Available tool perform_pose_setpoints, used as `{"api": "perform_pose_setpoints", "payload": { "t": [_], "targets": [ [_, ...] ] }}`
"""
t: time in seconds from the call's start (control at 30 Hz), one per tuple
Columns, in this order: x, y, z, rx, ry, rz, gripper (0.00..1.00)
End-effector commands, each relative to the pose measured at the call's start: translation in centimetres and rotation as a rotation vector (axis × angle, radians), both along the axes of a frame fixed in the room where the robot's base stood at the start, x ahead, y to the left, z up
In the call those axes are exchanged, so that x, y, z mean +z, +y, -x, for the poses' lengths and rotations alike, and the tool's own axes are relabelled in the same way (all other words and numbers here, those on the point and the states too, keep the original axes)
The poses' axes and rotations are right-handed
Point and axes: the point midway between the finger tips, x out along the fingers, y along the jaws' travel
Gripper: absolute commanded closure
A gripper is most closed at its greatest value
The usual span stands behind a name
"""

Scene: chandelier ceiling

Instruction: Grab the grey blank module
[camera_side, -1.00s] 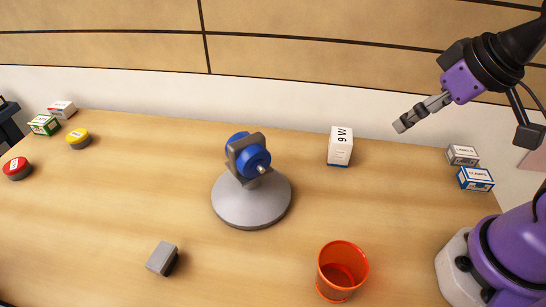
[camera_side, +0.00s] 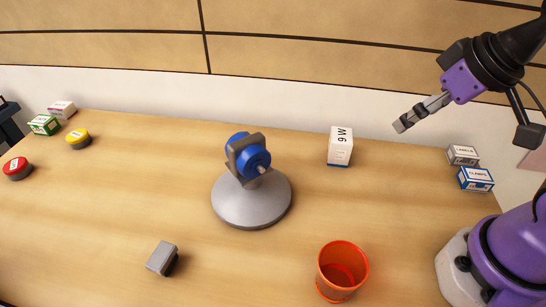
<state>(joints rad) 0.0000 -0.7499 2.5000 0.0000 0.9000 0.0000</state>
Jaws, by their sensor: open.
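The grey blank module (camera_side: 162,258) is a small grey block lying on the wooden table at the front left of the middle. My gripper (camera_side: 402,125) is at the upper right, raised above the back of the table and far from the module. It is open and empty, seen nearly edge-on, so the gap between its fingers hardly shows.
A round grey stand (camera_side: 250,207) with a blue motor-like part (camera_side: 248,155) is mid-table. An orange cup (camera_side: 341,273) is at the front. Labelled boxes (camera_side: 475,178) lie right; red (camera_side: 16,167) and yellow (camera_side: 78,137) buttons sit left.

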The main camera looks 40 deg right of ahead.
Motion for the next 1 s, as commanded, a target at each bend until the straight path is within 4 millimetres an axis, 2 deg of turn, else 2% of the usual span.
{"api": "perform_pose_setpoints", "payload": {
  "t": [0.17, 0.27, 0.37, 0.43, 0.53, 0.6, 0.7, 0.8, 0.9, 1.0],
  "targets": [
    [0.6, 1.3, -1.5, 0.046, 0.011, -0.003, 0.1],
    [1.4, 4.0, -4.0, 0.124, 0.026, -0.006, 0.1],
    [1.6, 8.6, -7.1, 0.227, 0.046, -0.006, 0.1],
    [1.3, 12.6, -8.9, 0.298, 0.057, -0.004, 0.1],
    [-0.1, 19.0, -10.4, 0.401, 0.074, 0.004, 0.1],
    [-1.5, 23.6, -10.6, 0.467, 0.082, 0.009, 0.1],
    [-3.7, 29.0, -9.9, 0.543, 0.091, 0.019, 0.1],
    [-5.5, 32.9, -8.7, 0.601, 0.094, 0.027, 0.1],
    [-6.8, 35.1, -7.8, 0.632, 0.095, 0.031, 0.1],
    [-7.8, 36.1, -7.5, 0.644, 0.097, 0.033, 0.1]
  ]
}}
